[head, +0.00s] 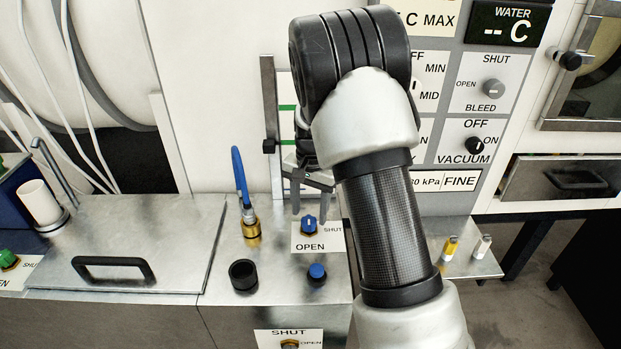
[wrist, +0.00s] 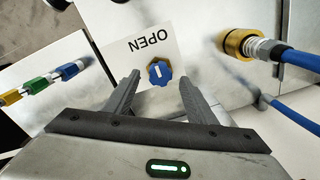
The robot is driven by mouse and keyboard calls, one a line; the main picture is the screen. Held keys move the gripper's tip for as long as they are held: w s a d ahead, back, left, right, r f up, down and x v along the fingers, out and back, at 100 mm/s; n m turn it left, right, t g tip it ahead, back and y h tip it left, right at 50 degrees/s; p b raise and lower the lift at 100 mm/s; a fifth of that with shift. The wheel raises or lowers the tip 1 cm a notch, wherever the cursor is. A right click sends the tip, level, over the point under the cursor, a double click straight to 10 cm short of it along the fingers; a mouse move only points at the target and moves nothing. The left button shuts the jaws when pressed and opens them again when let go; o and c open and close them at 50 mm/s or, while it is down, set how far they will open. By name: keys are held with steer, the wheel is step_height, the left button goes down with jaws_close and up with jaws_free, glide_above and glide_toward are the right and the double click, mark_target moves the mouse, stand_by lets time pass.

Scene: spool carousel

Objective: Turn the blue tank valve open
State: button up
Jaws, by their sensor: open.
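The blue valve knob (head: 309,224) sits on a white card (head: 330,243) marked SHUT at its right and OPEN below it. It also shows in the wrist view (wrist: 159,72), where a short white mark on it lies roughly along the line to the OPEN label; I cannot tell for sure which end is the pointer. My gripper (head: 310,206) is open and empty, pointing down just above the knob. In the wrist view my two fingertips (wrist: 160,84) lie on either side of the knob, apart from it.
A brass fitting (head: 250,228) with a blue hose (head: 240,175) stands left of the knob. A black ring (head: 243,275) and a dark blue-topped part (head: 317,271) stand in front. A lid with a black handle (head: 113,268) is further left. A control panel (head: 488,88) rises behind.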

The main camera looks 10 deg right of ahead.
mark_target(311, 220)
step_height(311, 220, up, 15)
steer(key=p, duration=0.1)
steer(key=shift+s+d, duration=0.15)
steer(key=shift+d, duration=0.05)
steer(key=shift+f, duration=0.1)
steer(key=s+r+n+t+p, duration=0.3)
steer(key=s+r+n+p, duration=0.1)
steer(key=s+r, duration=1)
steer(key=s+r+n+t+p, duration=0.2)
steer(key=s+n+p, duration=0.1)
steer(key=s, duration=1)
steer(key=shift+s+a+r+n+p, duration=0.25)
steer(key=shift+s+r+n+p, duration=0.1)
steer(key=shift+s+r+n, duration=0.05)
